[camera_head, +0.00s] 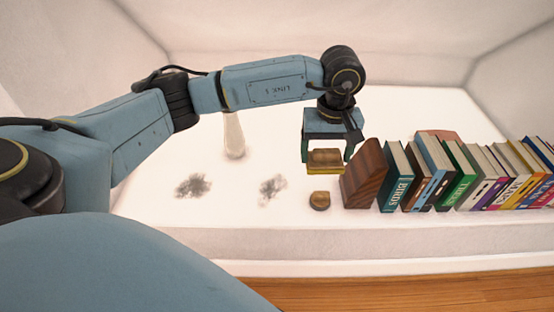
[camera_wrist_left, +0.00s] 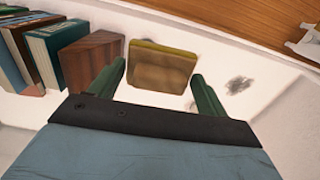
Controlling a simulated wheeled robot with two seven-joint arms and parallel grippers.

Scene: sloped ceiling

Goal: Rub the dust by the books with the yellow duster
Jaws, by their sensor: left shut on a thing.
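My left gripper (camera_head: 326,153) is shut on the yellow duster (camera_head: 324,168), a brown block with a yellow pad underneath. The duster also shows between the green fingers in the left wrist view (camera_wrist_left: 160,66). It appears to hang just above the white surface, left of the wooden bookend (camera_head: 364,174); contact is unclear. A grey dust patch (camera_head: 272,188) lies left of the duster, the nearer one to the books (camera_head: 440,175). Another dust patch (camera_head: 193,185) lies further left. One patch (camera_wrist_left: 238,85) shows beside a finger in the wrist view. My right gripper is out of view.
A small round brown object (camera_head: 319,200) sits just in front of the duster. A pale vase-like object (camera_head: 233,135) stands behind the dust patches. The row of books fills the right side. The white surface ends at a front edge above the wooden floor (camera_head: 430,290).

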